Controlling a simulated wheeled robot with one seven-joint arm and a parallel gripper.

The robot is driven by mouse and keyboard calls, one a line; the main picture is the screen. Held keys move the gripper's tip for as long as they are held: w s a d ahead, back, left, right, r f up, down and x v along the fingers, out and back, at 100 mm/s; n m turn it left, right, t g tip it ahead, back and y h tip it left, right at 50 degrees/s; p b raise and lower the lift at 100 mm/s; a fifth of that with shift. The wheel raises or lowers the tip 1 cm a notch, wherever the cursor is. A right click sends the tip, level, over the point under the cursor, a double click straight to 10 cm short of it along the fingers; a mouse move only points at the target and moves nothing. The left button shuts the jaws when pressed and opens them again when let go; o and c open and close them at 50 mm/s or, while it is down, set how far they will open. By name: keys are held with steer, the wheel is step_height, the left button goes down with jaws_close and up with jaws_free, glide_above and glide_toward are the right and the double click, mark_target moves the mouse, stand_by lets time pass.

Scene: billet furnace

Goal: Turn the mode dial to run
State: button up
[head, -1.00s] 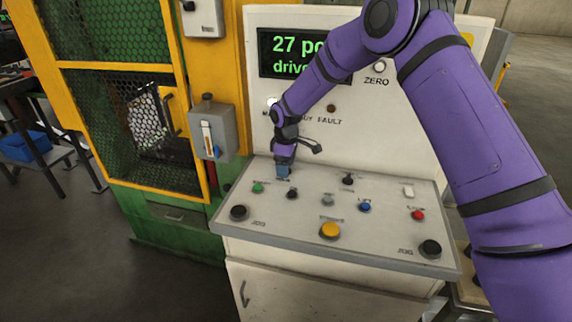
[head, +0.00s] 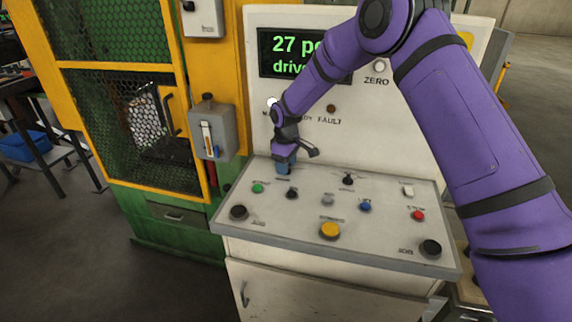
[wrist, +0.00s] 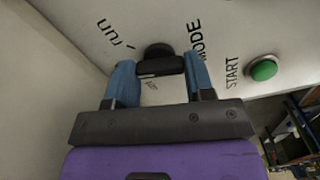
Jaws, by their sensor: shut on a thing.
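The black mode dial (wrist: 160,57) sits on the pale panel in the wrist view, between the words "run" and "MODE". My gripper (wrist: 161,72) has its two blue fingers on either side of the dial's grip bar, shut on it. The "run" label (wrist: 115,34) with its tick mark is left of the dial. Another small label below the dial is partly hidden and hard to read. I cannot tell exactly which mark the dial points at. In the head view my gripper (head: 284,167) hides the dial at the console's back left.
The green START button (wrist: 263,69) is right of the dial. The console (head: 300,222) carries several other controls, including a yellow button (head: 330,230) and a red button (head: 418,215). A display screen (head: 285,52) is behind my arm. A grey switch box (head: 225,135) stands at left.

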steer(key=m, duration=0.6)
steer(key=shift+m, duration=0.3)
stand_by(0.4)
steer(key=o, duration=0.9)
steer(key=shift+r, duration=0.1)
step_height(320, 180, up, 11)
steer(key=shift+f, duration=0.2)
